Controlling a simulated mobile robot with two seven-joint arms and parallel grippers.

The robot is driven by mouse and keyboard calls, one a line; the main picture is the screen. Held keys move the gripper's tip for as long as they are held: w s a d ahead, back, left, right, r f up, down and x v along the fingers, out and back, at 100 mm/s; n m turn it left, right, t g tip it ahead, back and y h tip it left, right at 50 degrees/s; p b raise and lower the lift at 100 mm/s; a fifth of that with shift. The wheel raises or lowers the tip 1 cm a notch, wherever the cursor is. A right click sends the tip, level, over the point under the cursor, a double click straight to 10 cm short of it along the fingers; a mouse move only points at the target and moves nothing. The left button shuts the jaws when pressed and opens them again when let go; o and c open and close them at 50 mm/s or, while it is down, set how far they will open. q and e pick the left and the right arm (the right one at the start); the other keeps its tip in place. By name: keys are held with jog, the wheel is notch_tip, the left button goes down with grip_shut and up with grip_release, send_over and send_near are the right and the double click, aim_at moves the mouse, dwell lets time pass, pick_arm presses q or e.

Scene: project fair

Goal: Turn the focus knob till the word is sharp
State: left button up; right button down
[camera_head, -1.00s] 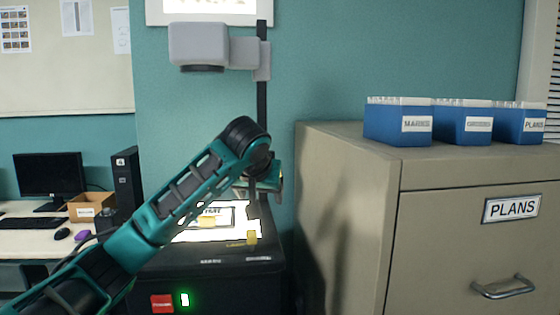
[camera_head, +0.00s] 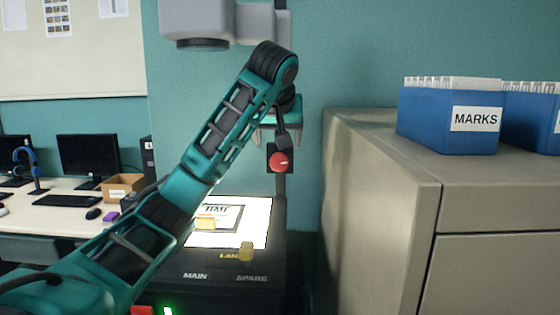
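The red focus knob (camera_head: 279,162) sits on a dark block on the projector's upright post, below the grey projector head (camera_head: 198,22). My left gripper (camera_head: 278,138) is just above the knob, its two fingers apart, one on each side of the post. It looks empty, and I cannot tell whether it touches the block. The lit stage (camera_head: 258,212) holds a framed sheet (camera_head: 240,215) with a dark word, partly hidden by my arm. The projected word is out of view, so its sharpness cannot be seen. My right gripper is not in view.
A beige cabinet (camera_head: 385,200) stands close on the right with blue boxes (camera_head: 425,120) on top. A yellow lamp slider (camera_head: 246,252) is on the projector's front. A desk (camera_head: 60,225) with monitors (camera_head: 88,158) and a cardboard box (camera_head: 123,188) is on the left.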

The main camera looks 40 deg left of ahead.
aim_at(280, 161)
pick_arm(q)
jog(key=x, duration=1)
jog(key=shift+w+a+f, duration=0.1)
jog(key=shift+w+f, duration=0.05)
jog(key=shift+f, duration=0.05)
jog(key=shift+c, duration=0.2)
jog(key=c, duration=1)
jog(key=shift+w+m+g+y, duration=0.1)
jog(key=shift+m+g+y, duration=0.4)
jog(key=shift+g+y, duration=0.15)
jog(key=shift+m+g+y, duration=0.55)
jog(key=shift+m+y, duration=0.15)
jog(key=shift+y, duration=0.35)
jog(key=o, duration=1)
jog(key=shift+o, duration=0.2)
jog(key=shift+d+r, duration=0.1)
jog(key=shift+d, duration=0.15)
